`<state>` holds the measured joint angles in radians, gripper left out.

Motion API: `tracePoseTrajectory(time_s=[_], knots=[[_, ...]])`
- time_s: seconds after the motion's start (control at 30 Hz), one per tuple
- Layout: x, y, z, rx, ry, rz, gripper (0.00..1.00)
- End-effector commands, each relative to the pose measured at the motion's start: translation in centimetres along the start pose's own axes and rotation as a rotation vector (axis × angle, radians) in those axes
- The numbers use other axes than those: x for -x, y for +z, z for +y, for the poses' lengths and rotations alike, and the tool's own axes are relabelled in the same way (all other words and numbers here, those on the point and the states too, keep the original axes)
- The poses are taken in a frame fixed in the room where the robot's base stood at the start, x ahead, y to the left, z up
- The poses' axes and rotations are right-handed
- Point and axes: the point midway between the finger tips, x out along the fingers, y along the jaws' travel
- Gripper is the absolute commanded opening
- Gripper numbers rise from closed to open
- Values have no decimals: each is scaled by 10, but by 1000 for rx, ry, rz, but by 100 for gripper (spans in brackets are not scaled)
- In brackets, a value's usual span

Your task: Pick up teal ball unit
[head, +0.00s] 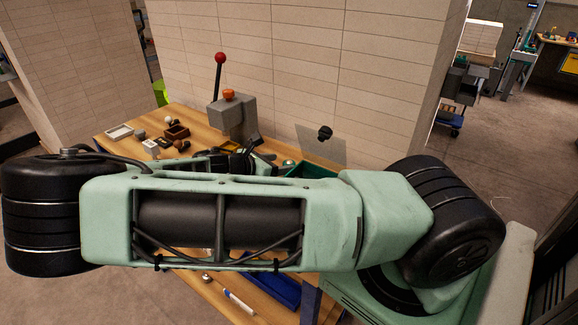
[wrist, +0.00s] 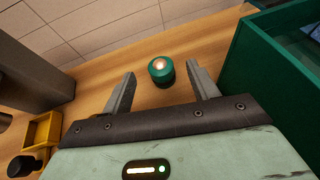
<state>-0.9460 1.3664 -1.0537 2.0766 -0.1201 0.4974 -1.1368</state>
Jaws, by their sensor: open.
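The teal ball unit (wrist: 161,75) is a short teal cylinder with a shiny ball on top, upright on the wooden bench in the wrist view. My gripper (wrist: 161,71) is open, with one finger on each side of the unit in the picture. Gaps show on both sides and nothing is held. I cannot tell how far the fingertips are above or short of it. In the head view a small teal top (head: 289,162), likely the unit, shows beside the green bin; my arm hides most of the gripper.
A green bin (wrist: 262,75) stands close to the right finger. A yellow tray (wrist: 41,130) and a black knob (wrist: 22,165) are at left. A grey press (head: 236,117) with a red-knobbed lever stands at the back near the wall. A white tray (head: 120,132) is at far left.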

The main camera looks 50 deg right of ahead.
Motion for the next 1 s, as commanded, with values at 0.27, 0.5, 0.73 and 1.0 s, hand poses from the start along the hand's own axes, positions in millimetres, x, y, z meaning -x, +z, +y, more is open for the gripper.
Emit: tracePoseTrajectory(time_s=[0.27, 0.5, 0.73, 1.0], knots=[[-32, -6, 0, 1, -3, -3, 59], [-52, -8, 0, 0, -2, -1, 59], [-52, -9, 0, 0, -1, 0, 51], [-52, -8, 0, 0, -1, 0, 7]])
